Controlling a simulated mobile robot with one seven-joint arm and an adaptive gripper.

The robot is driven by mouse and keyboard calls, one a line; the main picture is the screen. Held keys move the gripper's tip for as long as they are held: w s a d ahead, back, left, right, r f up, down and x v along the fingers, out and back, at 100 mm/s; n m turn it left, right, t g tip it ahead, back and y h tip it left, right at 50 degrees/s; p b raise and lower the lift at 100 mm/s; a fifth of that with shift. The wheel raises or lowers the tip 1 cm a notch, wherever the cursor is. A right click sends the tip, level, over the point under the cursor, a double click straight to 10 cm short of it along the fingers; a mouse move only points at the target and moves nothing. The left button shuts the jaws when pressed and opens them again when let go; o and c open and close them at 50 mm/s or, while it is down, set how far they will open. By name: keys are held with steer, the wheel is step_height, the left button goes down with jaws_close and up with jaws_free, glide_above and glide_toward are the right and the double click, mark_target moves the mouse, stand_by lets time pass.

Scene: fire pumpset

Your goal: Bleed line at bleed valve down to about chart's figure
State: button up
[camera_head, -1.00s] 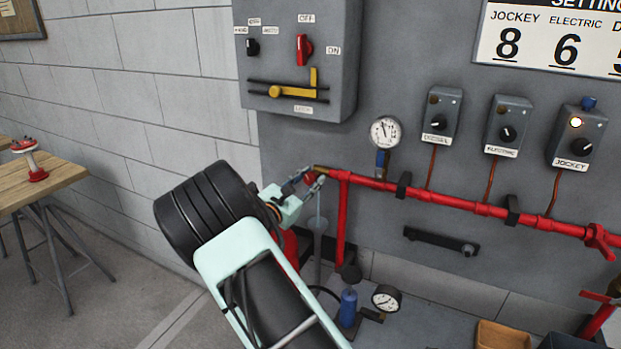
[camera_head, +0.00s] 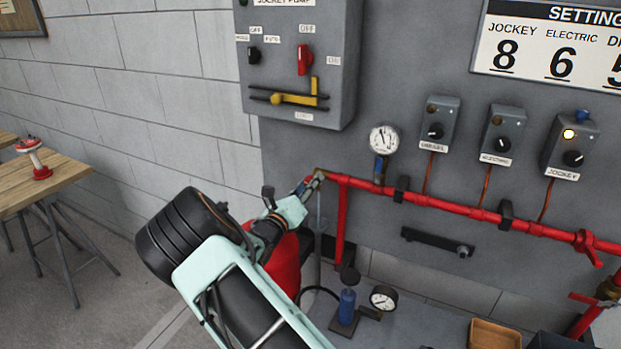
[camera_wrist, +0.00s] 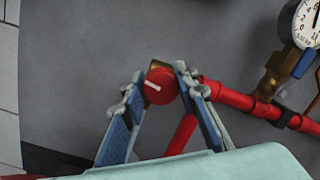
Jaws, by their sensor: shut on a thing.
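The bleed valve is a red knob (camera_wrist: 160,87) with a white mark, on a brass fitting at the left end of the red pipe (camera_head: 450,212). My gripper (camera_head: 312,182) is shut on this knob, one finger on each side. The wrist view shows both fingers (camera_wrist: 158,88) around it. A round white gauge (camera_head: 384,140) stands on the pipe to the right, its needle pointing up and slightly left. It is partly cut off in the wrist view (camera_wrist: 310,24). The settings chart (camera_head: 560,45) reads JOCKEY 8, ELECTRIC 6; its third column is cut off.
A grey jockey pump panel (camera_head: 300,65) hangs above the valve. Three switch boxes hang above the pipe; the jockey box (camera_head: 572,145) has a lit lamp. A blue hand pump (camera_head: 347,305) with a second gauge (camera_head: 383,298) stands below. A wooden table (camera_head: 50,180) is at left.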

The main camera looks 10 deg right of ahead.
steer(key=shift+n+p, duration=0.45)
steer(key=shift+n, duration=0.65)
steer(key=o, duration=1.2)
steer(key=shift+a, duration=0.1)
steer(key=v, duration=1.2)
steer(key=shift+s, duration=0.15)
